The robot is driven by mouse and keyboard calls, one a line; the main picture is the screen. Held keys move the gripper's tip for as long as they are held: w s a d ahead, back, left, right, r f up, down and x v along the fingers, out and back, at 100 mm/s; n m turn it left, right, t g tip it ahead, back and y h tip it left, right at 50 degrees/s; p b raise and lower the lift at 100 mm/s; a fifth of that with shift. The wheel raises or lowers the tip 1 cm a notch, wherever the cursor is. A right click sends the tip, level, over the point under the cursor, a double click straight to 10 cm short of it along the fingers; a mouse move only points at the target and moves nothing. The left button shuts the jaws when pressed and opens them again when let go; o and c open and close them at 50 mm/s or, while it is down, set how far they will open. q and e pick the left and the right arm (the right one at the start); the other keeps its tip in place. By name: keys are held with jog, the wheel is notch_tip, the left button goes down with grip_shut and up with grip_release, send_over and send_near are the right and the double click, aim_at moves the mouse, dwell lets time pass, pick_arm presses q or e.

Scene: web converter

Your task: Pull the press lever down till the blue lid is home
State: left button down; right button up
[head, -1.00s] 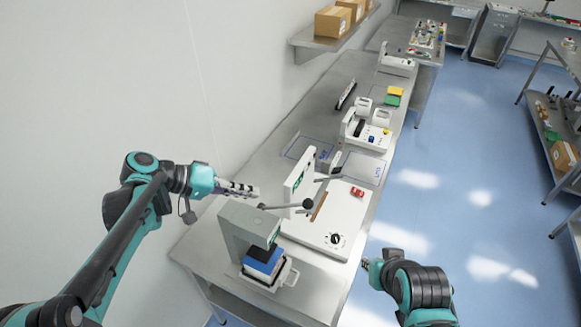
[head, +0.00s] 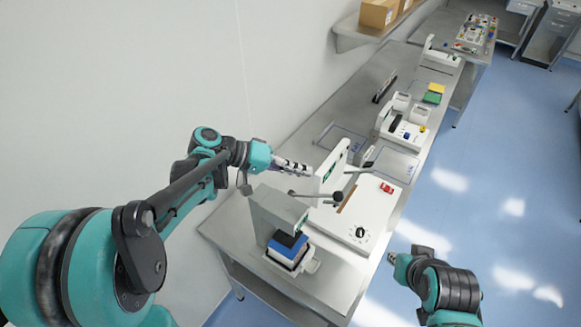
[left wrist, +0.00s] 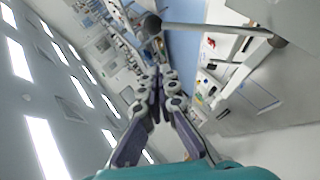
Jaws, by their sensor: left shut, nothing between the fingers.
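The grey press (head: 268,212) stands at the near end of the bench. Its lever (head: 312,195) sticks out to the right and ends in a dark ball knob (head: 337,197). The blue lid (head: 283,250) sits under the press head, above a pale base; whether it is fully seated cannot be told. My left gripper (head: 306,168) is shut and empty, behind the lever and apart from it. In the left wrist view its closed fingers (left wrist: 160,82) point toward the bench, and the lever rod (left wrist: 215,30) crosses above them. My right gripper (head: 393,258) is beside the bench, fingers unclear.
A white machine (head: 358,222) with a dial and red switch stands right of the press, with an upright white panel (head: 328,177). Farther along are more white devices (head: 404,128) and a wall shelf with boxes (head: 380,12). Blue floor lies open at right.

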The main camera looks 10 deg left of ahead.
pick_arm(q)
jog(key=x, duration=0.4)
jog(key=s+d+f, duration=0.1)
jog(key=d+f, duration=0.1)
jog(key=d, duration=0.1)
jog(key=shift+s+f, duration=0.1)
jog(key=shift+s, duration=0.3)
jog(key=shift+a, duration=0.1)
